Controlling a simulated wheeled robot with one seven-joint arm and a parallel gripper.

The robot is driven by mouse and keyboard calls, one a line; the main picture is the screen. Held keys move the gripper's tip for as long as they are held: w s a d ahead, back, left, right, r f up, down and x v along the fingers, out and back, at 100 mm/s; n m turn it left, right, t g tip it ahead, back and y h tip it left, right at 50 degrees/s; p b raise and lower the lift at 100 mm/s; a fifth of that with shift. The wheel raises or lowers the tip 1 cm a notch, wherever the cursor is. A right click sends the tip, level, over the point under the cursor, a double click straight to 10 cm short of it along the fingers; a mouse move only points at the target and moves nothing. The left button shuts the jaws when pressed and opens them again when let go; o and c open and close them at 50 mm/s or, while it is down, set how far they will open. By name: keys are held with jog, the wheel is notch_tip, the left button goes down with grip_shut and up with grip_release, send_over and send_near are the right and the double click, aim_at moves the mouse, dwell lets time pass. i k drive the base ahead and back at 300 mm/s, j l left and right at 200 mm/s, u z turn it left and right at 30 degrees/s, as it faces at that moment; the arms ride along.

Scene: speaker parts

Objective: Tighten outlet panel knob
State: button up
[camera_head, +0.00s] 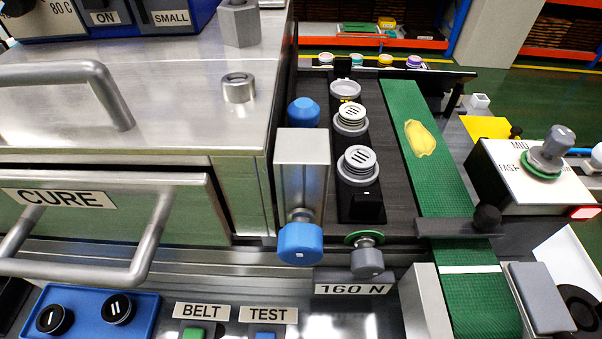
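No knob in view is labelled as the outlet panel knob, so I cannot tell which one it is. A round black knob (487,216) sits at the right end of a dark bar (447,228) that crosses the green belt (436,160). A grey knob (367,260) with a green ring stands above the "160 N" label (353,289). A blue knob (300,243) is at the front of a metal block (301,160). Whether any knob is tight or loose does not show. My gripper is not in view.
A metal cabinet with a "CURE" drawer (60,199) and bar handles fills the left. Round speaker parts (358,163) stand in a black fixture. A yellow patch (420,139) lies on the belt. A white selector panel (525,175) with a grey knob stands at right.

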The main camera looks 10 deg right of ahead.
aim_at(300, 242)
jog(key=k+j+u, duration=0.15)
jog(key=u, duration=0.25)
jog(key=k+j+u, duration=0.15)
jog(key=u, duration=0.3)
jog(key=k+j+u, duration=0.1)
jog(key=j+u, duration=0.3)
